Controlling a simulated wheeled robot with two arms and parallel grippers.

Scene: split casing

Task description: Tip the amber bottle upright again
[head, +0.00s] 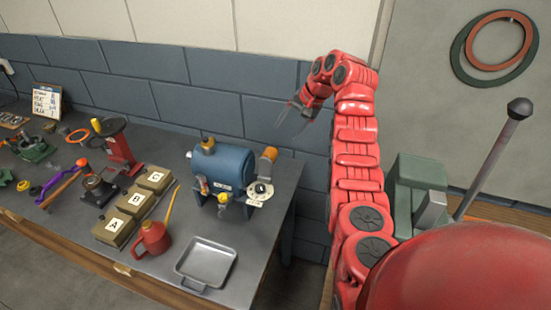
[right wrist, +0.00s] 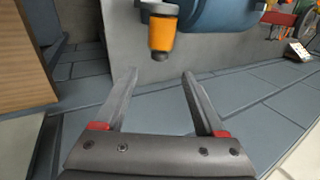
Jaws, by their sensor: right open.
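The amber bottle (head: 269,153) is at the right end of the blue casing (head: 222,166) on the bench, leaning a little in the head view. In the right wrist view the amber bottle (right wrist: 161,34) shows orange, with a pale collar at one end and a dark tip at the other, beside the blue casing (right wrist: 212,16). My right gripper (head: 291,118) is open and empty, above and to the right of the bottle, near the wall. In the right wrist view the bottle lies beyond the open fingertips (right wrist: 158,78), apart from them. My left gripper is not in view.
A metal tray (head: 206,263), a red oil can (head: 152,238) and lettered boxes (head: 132,203) stand in front and left of the casing. A red stand (head: 122,150) is farther left. The brick wall (head: 215,108) is close behind.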

